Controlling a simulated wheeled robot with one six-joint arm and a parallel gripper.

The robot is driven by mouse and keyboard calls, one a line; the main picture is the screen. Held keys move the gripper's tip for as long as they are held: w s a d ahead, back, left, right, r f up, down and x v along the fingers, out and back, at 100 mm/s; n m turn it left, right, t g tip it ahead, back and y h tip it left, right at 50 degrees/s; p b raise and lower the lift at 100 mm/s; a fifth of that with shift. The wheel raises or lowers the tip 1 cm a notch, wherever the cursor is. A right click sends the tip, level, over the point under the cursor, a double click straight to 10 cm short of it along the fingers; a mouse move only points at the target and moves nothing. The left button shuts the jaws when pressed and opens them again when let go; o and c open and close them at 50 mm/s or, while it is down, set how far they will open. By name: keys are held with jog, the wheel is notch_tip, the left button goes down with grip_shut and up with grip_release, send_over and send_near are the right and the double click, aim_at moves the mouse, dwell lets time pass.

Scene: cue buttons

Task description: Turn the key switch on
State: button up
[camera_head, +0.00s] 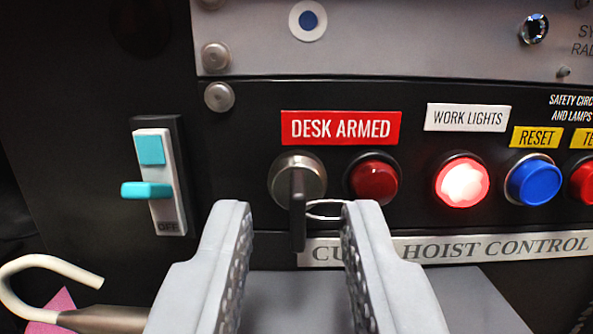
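The key switch (284,179) is a round metal lock on the black panel, under a red "DESK ARMED" label. A dark key (298,208) stands in it with its flat bow hanging down, and a metal ring (326,209) shows to its right. My gripper (294,208) is open, with its two grey fingers low in the picture, pointing at the panel. The key's bow shows in the gap between the fingertips, and I see no finger touching it. The depth between the fingertips and the key is hard to judge.
A red lamp (374,179) sits right of the key switch. Further right are a lit work-lights button (462,181) and a blue reset button (533,181). At left is a teal toggle switch (147,190) marked OFF. A white hook (50,264) lies at lower left.

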jog(key=shift+w, duration=0.55)
grip_shut()
